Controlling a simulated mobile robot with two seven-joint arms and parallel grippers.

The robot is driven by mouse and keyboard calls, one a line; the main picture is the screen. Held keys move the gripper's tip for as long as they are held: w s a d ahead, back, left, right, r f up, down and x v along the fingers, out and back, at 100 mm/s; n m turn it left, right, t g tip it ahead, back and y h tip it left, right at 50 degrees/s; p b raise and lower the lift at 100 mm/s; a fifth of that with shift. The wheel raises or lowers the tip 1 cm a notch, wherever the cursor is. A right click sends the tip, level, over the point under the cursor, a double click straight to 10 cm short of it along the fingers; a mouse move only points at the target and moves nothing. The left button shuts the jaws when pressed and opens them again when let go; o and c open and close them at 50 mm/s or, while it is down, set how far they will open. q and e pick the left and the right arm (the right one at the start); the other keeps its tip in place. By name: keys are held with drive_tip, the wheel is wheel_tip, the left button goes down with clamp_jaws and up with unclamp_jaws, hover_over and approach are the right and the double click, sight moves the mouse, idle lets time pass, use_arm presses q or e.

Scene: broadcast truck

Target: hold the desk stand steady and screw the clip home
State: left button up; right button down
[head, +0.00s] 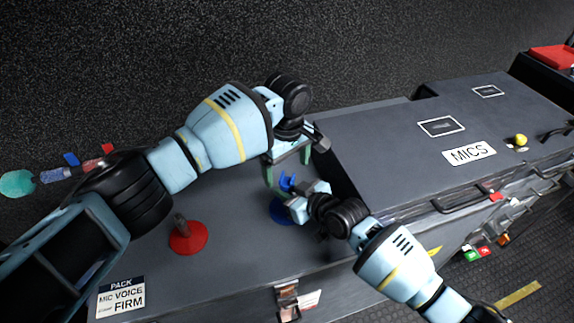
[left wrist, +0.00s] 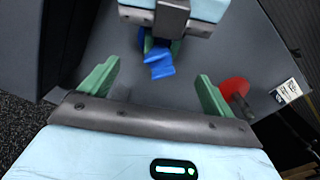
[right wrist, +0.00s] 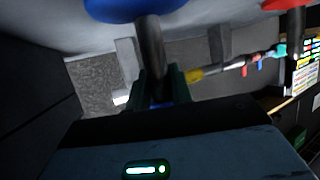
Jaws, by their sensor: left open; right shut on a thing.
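The blue desk stand has a round base (head: 281,212) on the grey case top and a grey post (right wrist: 150,45). My right gripper (right wrist: 161,78) appears shut on this post, near the clip end. The blue clip (head: 287,183) is at the post's upper end; it also shows in the left wrist view (left wrist: 158,64). How far it is seated on the post cannot be seen. My left gripper (head: 288,163) is open above the clip. Its green fingers are apart on either side of the clip in the left wrist view, with no contact visible.
A red stand (head: 188,238) with a bare post is to the left on the case. A raised case marked MICS (head: 470,152) stands close on the right. A sign (head: 121,298) is at the front left. Coloured microphones (head: 50,175) lie at the far left.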

use_arm(q)
wheel_tip(320, 180, up, 12)
idle(0.6)
use_arm(e)
drive_tip(key=c, duration=1.2)
unclamp_jaws()
drive_tip(key=shift+o, duration=0.2)
use_arm(q)
drive_tip(key=shift+r+p, duration=0.45)
drive_tip(key=shift+r, duration=1)
use_arm(e)
drive_tip(key=v, duration=0.7)
drive_tip(key=shift+s+d, duration=0.25)
drive_tip(key=shift+s, duration=0.05)
drive_tip(key=shift+r, duration=0.15)
